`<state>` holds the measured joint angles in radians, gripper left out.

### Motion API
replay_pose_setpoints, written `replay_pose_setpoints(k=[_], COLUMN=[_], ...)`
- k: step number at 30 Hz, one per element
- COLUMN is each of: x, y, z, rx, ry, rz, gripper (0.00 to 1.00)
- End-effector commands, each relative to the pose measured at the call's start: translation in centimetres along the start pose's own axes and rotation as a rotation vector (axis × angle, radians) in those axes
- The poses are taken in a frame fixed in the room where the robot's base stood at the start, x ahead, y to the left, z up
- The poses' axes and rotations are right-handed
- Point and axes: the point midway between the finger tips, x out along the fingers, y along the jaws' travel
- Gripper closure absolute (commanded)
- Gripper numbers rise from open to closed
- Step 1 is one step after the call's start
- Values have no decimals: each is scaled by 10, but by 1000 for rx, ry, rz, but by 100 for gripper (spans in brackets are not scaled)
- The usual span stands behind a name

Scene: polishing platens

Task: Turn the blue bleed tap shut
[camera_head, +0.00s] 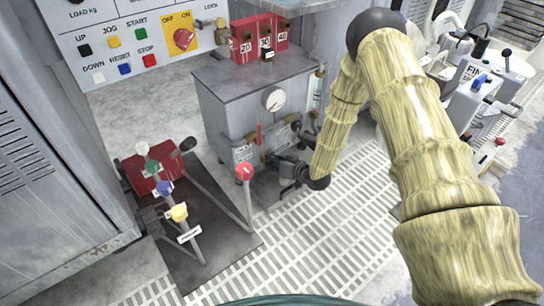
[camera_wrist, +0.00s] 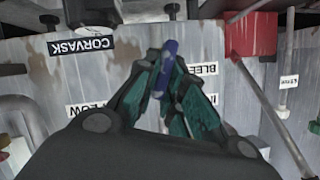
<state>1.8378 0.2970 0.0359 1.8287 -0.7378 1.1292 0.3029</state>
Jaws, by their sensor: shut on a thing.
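In the wrist view the blue bleed tap handle (camera_wrist: 169,52) stands between my gripper's teal fingers (camera_wrist: 163,80), which close on it from both sides. A partly covered label beginning "BLEE" (camera_wrist: 209,68) is beside it on the grey panel. In the head view my gripper (camera_head: 274,162) is low at the front of the grey cabinet (camera_head: 232,105), at the end of my arm. The blue handle cannot be made out there; the gripper and wrist cover that area. How far the tap is turned cannot be told.
A round gauge (camera_head: 274,99) and a red-handled tap (camera_head: 259,134) are on the cabinet front. Open grating (camera_head: 330,235) lies in front.

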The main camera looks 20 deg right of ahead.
Motion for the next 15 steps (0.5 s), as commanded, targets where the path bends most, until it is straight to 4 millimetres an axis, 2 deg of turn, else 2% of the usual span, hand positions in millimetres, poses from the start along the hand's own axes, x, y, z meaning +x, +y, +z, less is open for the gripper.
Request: replay_pose_setpoints(k=[1,15], x=[-3,0], y=[2,8], z=[-4,2], rx=[42,454], ry=[1,0], rz=[-13,-186], gripper=[100,100])
